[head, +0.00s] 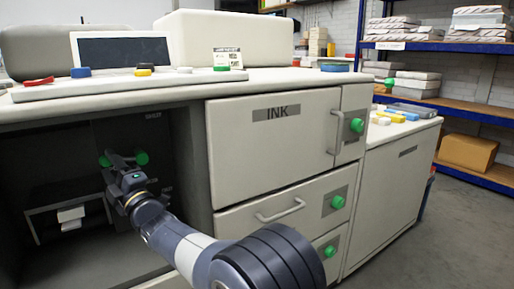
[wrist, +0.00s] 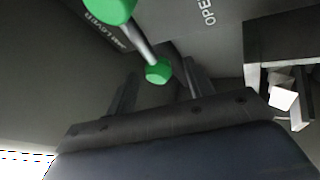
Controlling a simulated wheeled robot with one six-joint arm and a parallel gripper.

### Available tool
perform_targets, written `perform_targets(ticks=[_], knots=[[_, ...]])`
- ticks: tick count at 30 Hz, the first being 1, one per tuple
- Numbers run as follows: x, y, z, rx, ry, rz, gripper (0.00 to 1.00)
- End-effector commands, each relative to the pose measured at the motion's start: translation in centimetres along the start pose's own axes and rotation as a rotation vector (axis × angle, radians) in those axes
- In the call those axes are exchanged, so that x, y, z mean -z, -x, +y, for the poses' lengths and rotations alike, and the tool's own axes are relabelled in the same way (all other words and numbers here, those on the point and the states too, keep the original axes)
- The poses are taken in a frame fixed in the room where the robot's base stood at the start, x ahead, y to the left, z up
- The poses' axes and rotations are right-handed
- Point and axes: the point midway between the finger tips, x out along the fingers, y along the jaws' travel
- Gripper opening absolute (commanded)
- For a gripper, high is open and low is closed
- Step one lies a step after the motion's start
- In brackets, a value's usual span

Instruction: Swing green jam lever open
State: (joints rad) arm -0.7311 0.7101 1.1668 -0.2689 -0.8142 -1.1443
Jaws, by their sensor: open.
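The jam lever is inside the dark open bay at the left of the machine. In the head view its green ends show on both sides of my gripper, the right one a green knob (head: 141,158). In the wrist view the lever is a metal rod (wrist: 143,42) with a large green knob at the top and a smaller green end (wrist: 158,71). My gripper (head: 122,160) is open, its two dark fingers on either side of the smaller green end in the wrist view. I cannot tell whether they touch it.
Raised lettering reading "OPE", cut off by the frame edge, is on the wall (wrist: 208,12). A dark box with white paper (head: 70,213) stands low in the bay. The INK door (head: 270,140) and a drawer (head: 285,200) with green knobs beside them are right of the bay.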

Motion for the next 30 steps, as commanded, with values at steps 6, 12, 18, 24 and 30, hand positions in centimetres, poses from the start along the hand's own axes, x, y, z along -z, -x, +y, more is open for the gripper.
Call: perform_targets(ticks=[6, 12, 18, 24, 30], knots=[[0.0, -2.5, -0.1, 0.0, 0.0, 0.001, 0.5], [0.0, -3.0, 1.0, -0.041, -0.085, -0.038, 0.5], [-0.2, -3.0, 1.3, -0.062, -0.131, -0.06, 0.5], [-0.2, -2.9, 1.4, -0.066, -0.136, -0.062, 0.5], [-0.2, -2.9, 1.5, -0.065, -0.136, -0.063, 0.5]])
